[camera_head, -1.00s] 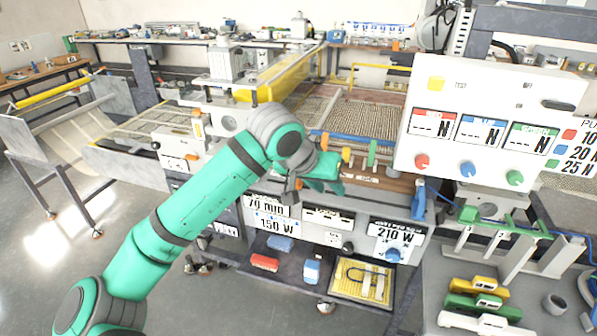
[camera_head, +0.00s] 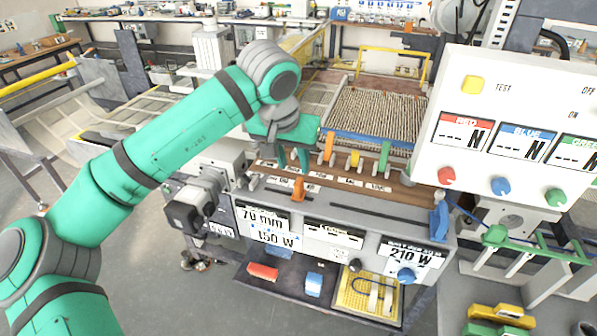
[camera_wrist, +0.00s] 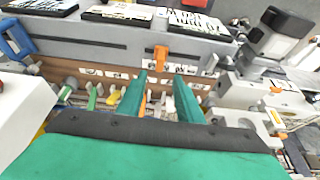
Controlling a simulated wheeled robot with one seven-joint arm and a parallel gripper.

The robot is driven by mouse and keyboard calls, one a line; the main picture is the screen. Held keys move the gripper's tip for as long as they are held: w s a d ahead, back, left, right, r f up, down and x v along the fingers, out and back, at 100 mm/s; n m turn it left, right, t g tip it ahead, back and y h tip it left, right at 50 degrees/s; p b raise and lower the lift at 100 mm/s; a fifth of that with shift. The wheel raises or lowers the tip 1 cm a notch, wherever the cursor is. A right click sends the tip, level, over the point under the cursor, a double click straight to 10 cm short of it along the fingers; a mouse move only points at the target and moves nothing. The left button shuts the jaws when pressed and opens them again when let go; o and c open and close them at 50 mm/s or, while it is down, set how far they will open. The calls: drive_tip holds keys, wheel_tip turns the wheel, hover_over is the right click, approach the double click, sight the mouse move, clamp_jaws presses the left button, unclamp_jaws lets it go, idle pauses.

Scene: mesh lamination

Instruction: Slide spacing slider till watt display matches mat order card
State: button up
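The orange slider knob (camera_head: 298,188) stands at the slot on the machine's front panel; in the wrist view the orange knob (camera_wrist: 160,58) lies just beyond the gap between my fingertips. My gripper (camera_head: 293,160) is open and empty, slightly above and behind the knob. It also shows in the wrist view (camera_wrist: 160,82), with its two green fingers apart. A left panel display (camera_head: 266,228) reads 70 mm and 150 W. A panel at the right (camera_head: 412,255) reads 210 W; its small heading is too blurred to read surely. The middle plate's (camera_head: 333,236) text is unclear.
A blue handle (camera_head: 438,218) stands at the panel's right end. Orange, yellow and green upright tabs (camera_head: 355,158) stand close to my fingers, before the mesh bed (camera_head: 372,112). A white control box (camera_head: 520,130) rises at the right. A lower shelf holds a yellow tray (camera_head: 367,298).

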sight(299, 181)
drive_tip(key=x, duration=1)
drive_tip(key=shift+w+f, duration=0.15)
drive_tip(key=shift+f, duration=0.15)
drive_tip(key=shift+c, duration=0.6)
clamp_jaws()
drive_tip(key=shift+d, duration=0.1)
